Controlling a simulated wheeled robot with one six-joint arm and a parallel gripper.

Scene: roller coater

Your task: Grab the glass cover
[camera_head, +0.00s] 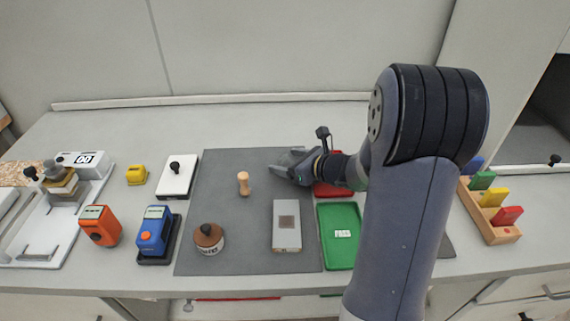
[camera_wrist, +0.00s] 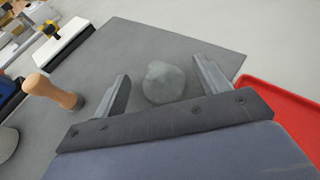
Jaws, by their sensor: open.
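A round, grey, see-through piece (camera_wrist: 164,84), which looks like the glass cover, lies on the dark grey mat (camera_wrist: 150,40) in the wrist view. My gripper (camera_wrist: 160,68) is open, with one finger on each side of the piece and visible gaps between. I cannot tell how high the fingers are above the mat. In the head view my gripper (camera_head: 279,166) is low over the back right part of the mat (camera_head: 225,168). The round piece cannot be made out there.
A wooden peg (camera_head: 244,184) stands left of my gripper. A red tray (camera_head: 328,189) is close on the right, partly behind my arm. A green tray (camera_head: 340,252), a grey block (camera_head: 287,240) and a brown-topped jar (camera_head: 209,236) stand nearer the front.

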